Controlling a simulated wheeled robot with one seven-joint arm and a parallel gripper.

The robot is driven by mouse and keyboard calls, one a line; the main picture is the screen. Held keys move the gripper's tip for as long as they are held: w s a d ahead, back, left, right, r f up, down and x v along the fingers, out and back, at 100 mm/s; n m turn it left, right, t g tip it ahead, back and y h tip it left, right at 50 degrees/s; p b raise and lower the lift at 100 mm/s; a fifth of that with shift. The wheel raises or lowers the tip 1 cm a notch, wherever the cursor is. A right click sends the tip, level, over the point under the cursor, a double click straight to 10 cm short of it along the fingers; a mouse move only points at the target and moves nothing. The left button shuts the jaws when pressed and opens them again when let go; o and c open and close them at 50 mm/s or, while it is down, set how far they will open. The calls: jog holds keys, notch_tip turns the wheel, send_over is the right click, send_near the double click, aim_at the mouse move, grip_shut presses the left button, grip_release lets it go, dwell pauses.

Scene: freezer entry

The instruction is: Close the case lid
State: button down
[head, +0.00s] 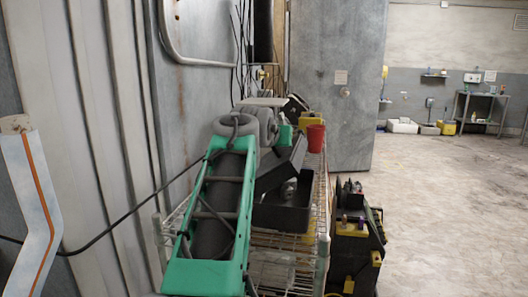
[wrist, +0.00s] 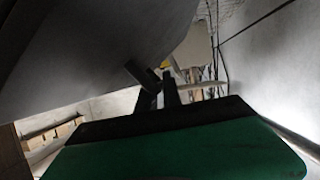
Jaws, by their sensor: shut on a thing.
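The black case (head: 282,217) sits on a wire shelf rack in the head view, its tray open at the top. Its dark lid (head: 281,165) stands raised and tilted over the tray, rising toward the upper right. In the wrist view, a large grey slab that looks like the lid (wrist: 90,50) fills the upper left. My gripper (wrist: 157,84) has its dark fingers close together at that slab's lower edge, shut on it. The exact contact is dark and hard to see. In the head view my green hand is at the lid's upper edge and the fingertips are hidden.
The wire rack (head: 275,242) stands along the grey metal wall. A red cup (head: 316,137) stands behind the case. A black tool carrier (head: 357,242) with yellow parts stands to the right of the rack. The floor (head: 445,210) farther right is open.

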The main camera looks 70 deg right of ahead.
aim_at(301, 160)
jog(key=s, duration=0.1)
jog(key=s+f+m+t+b, duration=0.1)
jog(key=s+f+m+b, duration=0.1)
jog(key=s, duration=0.1)
jog(key=shift+d+f+t, duration=0.1)
jog(key=shift+d+t, duration=0.15)
jog(key=shift+t, duration=0.05)
jog(key=shift+s+d+f+m+t+b, duration=0.15)
jog(key=shift+s+f+m+t+b, duration=0.65)
jog(key=shift+s+f, duration=0.45)
jog(key=shift+f, duration=0.15)
jog(key=c, duration=1.8)
grip_release()
jog(key=shift+d, duration=0.1)
jog(key=shift+g, duration=0.3)
jog(key=p+v, duration=0.1)
jog(key=v, duration=0.7)
jog(key=shift+s+d, duration=0.1)
jog(key=shift+s, duration=0.05)
